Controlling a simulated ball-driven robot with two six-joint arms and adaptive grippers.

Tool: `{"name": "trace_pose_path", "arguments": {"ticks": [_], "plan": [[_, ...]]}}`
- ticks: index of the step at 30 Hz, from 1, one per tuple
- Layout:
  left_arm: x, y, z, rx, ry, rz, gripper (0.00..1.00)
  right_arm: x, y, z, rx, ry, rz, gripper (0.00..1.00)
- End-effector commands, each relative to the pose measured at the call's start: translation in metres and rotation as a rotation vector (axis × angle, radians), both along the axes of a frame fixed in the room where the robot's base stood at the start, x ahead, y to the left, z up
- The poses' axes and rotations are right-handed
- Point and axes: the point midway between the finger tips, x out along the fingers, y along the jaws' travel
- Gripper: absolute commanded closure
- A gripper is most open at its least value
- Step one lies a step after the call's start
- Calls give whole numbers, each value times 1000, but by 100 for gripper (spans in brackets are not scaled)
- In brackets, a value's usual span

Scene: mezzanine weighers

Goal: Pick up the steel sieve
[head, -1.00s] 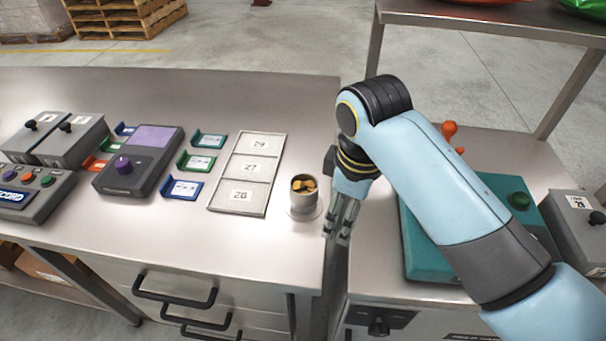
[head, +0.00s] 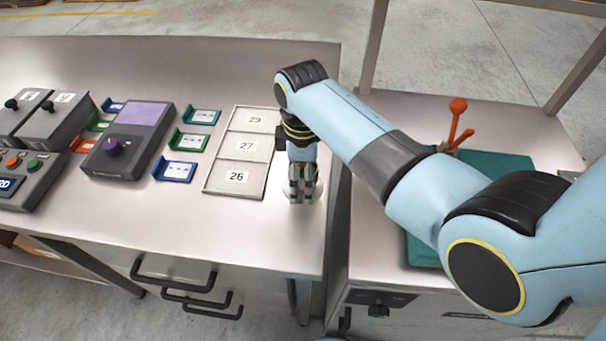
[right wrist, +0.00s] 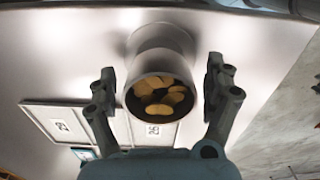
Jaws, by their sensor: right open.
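The steel sieve (right wrist: 160,63) is a round metal cup holding several tan-yellow pieces. In the right wrist view it stands between the two fingers of my right gripper, with a visible gap on each side. My right gripper (head: 301,196) is open and points down at the front right corner of the left bench. In the head view it hides most or all of the sieve. My left gripper is not in view.
A tray with numbered cells (head: 208,178) lies just left of my right gripper. Further left are coloured card holders (head: 176,171) and a grey device with a purple knob (head: 127,165). A second bench (head: 385,250) stands across a narrow gap on the right.

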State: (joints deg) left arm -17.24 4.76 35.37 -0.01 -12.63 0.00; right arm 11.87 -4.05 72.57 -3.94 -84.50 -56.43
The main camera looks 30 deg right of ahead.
Motion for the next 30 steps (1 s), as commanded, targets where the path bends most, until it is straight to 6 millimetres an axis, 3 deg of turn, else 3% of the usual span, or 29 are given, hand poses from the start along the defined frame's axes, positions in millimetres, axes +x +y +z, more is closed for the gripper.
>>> {"name": "trace_pose_path", "arguments": {"ticks": [3,11,27,30], "plan": [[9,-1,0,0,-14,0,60,0,-1,-14,-1,1,-1,15],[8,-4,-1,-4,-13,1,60,0,-1,-17,-1,-1,-1,15],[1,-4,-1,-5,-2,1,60,0,-1,-17,-1,-1,-2,86],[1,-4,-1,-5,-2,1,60,0,-1,-16,0,-2,-2,88]]}}
